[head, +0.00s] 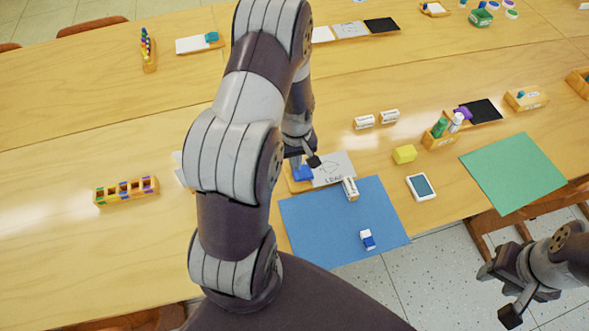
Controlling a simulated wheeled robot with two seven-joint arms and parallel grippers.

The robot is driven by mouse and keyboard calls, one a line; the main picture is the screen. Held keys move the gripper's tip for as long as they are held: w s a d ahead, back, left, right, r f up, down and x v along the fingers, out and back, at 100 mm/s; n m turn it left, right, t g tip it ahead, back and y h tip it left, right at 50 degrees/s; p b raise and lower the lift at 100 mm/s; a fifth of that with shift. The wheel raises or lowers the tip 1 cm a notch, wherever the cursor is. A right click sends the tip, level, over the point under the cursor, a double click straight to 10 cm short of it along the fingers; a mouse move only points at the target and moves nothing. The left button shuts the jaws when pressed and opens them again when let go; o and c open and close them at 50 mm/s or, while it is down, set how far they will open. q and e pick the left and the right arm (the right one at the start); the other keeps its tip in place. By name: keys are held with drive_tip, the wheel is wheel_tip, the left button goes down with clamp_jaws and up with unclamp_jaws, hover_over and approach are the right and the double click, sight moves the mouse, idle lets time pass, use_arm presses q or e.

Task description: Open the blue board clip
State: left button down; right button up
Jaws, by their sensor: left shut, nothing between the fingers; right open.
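I cannot tell whether the fingertips touch the clip. My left arm hides the area to the left of the board. My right gripper (508,297) is open and empty at the lower right, off the table's front edge and above the floor.
A blue mat (330,228) lies in front of the board, with a small labelled roll (350,189) and a blue-and-white eraser (367,240). To the right are a yellow block (404,154), a white tablet-like device (421,187) and a green mat (513,172). A wooden rack (126,190) stands left.

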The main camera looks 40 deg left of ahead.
sight(293, 181)
use_arm(q)
drive_tip(key=shift+f, duration=2.4)
drive_tip(key=shift+s+f+b, duration=0.2)
drive_tip(key=shift+f+b, duration=0.1)
drive_tip(key=shift+f, duration=0.25)
drive_tip(key=shift+r, duration=0.25)
drive_tip(key=shift+r+p, duration=0.1)
drive_tip(key=shift+p, duration=0.25)
drive_tip(key=shift+r+p, duration=0.6)
drive_tip(key=shift+r, duration=0.1)
